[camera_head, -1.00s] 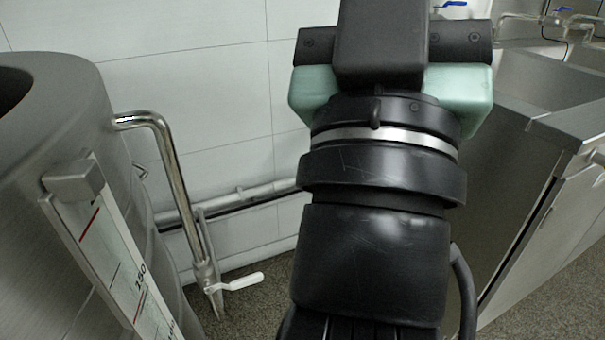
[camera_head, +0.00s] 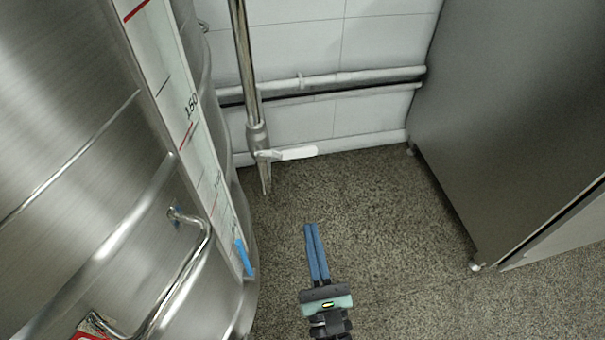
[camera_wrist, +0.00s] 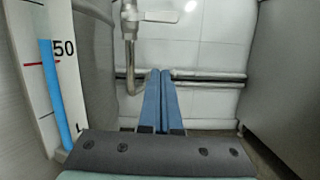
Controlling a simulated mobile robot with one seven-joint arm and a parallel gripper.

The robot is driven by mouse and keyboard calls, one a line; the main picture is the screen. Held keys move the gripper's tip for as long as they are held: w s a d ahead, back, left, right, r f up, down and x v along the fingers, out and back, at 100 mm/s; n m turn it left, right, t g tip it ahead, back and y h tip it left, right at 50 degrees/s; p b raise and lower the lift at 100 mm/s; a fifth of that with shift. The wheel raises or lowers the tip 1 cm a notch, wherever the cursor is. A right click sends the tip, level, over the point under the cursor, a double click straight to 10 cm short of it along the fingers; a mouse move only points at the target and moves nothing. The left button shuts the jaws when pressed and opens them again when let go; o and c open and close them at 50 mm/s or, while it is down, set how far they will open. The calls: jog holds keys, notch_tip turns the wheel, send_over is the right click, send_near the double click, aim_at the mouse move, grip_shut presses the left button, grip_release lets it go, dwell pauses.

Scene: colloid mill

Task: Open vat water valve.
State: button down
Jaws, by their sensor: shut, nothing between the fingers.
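The vat (camera_head: 85,130) is a large steel cylinder on the left in the head view. A vertical steel pipe (camera_head: 245,70) beside it carries a valve with a white lever handle (camera_head: 288,153), which points right, across the pipe. The white lever (camera_wrist: 160,16) also shows at the top of the wrist view, with the valve body (camera_wrist: 129,20) at its left end. My gripper (camera_head: 311,228) has long blue fingers held together and empty. It is below and slightly right of the lever in the head view, apart from it. In the wrist view the fingertips (camera_wrist: 161,72) appear below the lever.
The vat's level scale (camera_head: 190,120) with a blue marker faces the gripper's left. Horizontal pipes (camera_head: 340,78) run along the white tiled wall. A steel cabinet (camera_head: 510,120) stands at right. Speckled floor (camera_head: 400,230) between them is clear.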

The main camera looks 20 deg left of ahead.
aim_at(299, 153)
dwell(0.3)
jog(key=w+a+r, duration=0.5)
jog(key=w+r, duration=0.1)
jog(key=w, duration=0.2)
jog(key=shift+a+r, duration=0.15)
jog(key=shift+r, duration=0.05)
